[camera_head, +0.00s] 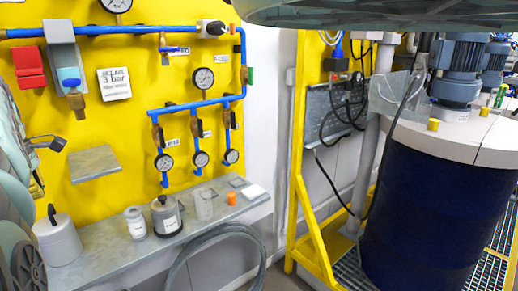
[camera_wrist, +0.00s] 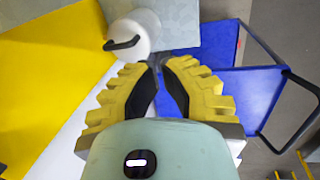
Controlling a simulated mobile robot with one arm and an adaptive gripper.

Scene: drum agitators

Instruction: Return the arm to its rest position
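My gripper (camera_wrist: 160,65) shows in the wrist view, with two yellow ribbed fingers and black inner pads. The fingers lean together and their tips are almost meeting, with nothing held between them. The gripper's pale green body fills the bottom of that view. In the head view the gripper is not seen. Pale rounded parts of my arm (camera_head: 14,195) show at the left edge there. A white canister with a black handle (camera_wrist: 136,36) lies beyond the fingertips in the wrist view, apart from them. It also stands on the shelf's left end in the head view (camera_head: 58,243).
A grey shelf (camera_head: 105,240) holds jars, a beaker and a small orange piece. Above it, a yellow panel (camera_head: 125,140) carries blue pipes, valves and gauges. A dark blue drum (camera_head: 425,220) stands right. A blue cart (camera_wrist: 235,95) with dark handle lies right of the fingers.

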